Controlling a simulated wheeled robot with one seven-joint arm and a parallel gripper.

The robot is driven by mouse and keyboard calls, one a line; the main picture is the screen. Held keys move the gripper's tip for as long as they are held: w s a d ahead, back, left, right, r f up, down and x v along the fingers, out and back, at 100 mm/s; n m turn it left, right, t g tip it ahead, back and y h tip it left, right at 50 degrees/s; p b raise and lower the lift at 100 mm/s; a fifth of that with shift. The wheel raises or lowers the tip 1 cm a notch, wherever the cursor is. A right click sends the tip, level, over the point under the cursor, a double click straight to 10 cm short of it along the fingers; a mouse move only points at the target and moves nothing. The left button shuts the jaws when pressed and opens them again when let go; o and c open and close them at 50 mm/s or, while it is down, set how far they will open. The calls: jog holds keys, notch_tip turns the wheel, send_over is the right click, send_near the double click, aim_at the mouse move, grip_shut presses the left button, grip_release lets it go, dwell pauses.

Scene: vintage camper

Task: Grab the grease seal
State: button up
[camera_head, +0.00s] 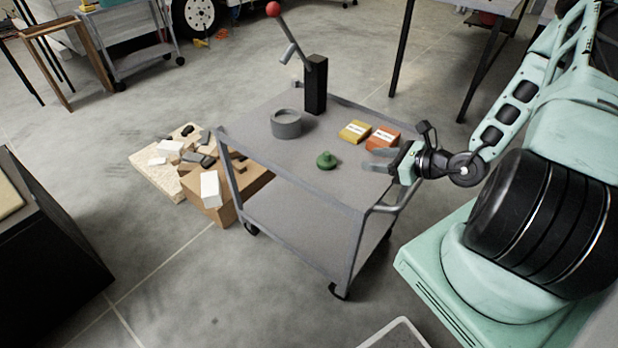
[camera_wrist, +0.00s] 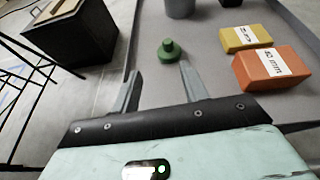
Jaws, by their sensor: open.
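A small green round piece with a raised knob (camera_head: 326,160) sits on the top shelf of a grey cart (camera_head: 290,172). A grey open ring (camera_head: 286,130) stands further back on the same shelf. I cannot tell for sure which piece is the grease seal. My gripper (camera_head: 370,159) is open and empty over the cart's right side, to the right of the green piece. In the wrist view the green piece (camera_wrist: 168,51) lies ahead of and between the two fingertips (camera_wrist: 160,70), apart from them.
A yellow labelled box (camera_head: 354,131) and an orange labelled box (camera_head: 383,138) lie behind my gripper. A black post (camera_head: 315,85) with a red-ball lever rises at the cart's back. A raised rim edges the shelf. Its front left is clear.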

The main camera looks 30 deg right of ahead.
jog(key=shift+w+d+f+m+h, duration=0.1)
jog(key=shift+d+f+m+h, duration=0.15)
jog(key=shift+f+m+h, duration=0.4)
jog(key=b, duration=0.1)
send_near(327, 153)
jog(key=shift+y, duration=0.25)
jog(key=w+f, duration=0.1)
jog(key=w+a+f, duration=0.1)
jog(key=w, duration=0.1)
jog(key=shift+w+f, duration=0.2)
jog(key=shift+f, duration=0.2)
jog(key=shift+n, duration=0.25)
jog(key=shift+r+b+x, duration=0.1)
jog(key=shift+b+x, duration=0.1)
jog(key=shift+x, duration=1.3)
jog(key=shift+r+b+x, duration=0.15)
jog(key=shift+x, duration=1.35)
jog(key=shift+w, duration=0.1)
jog(key=shift+c, duration=0.2)
grip_shut()
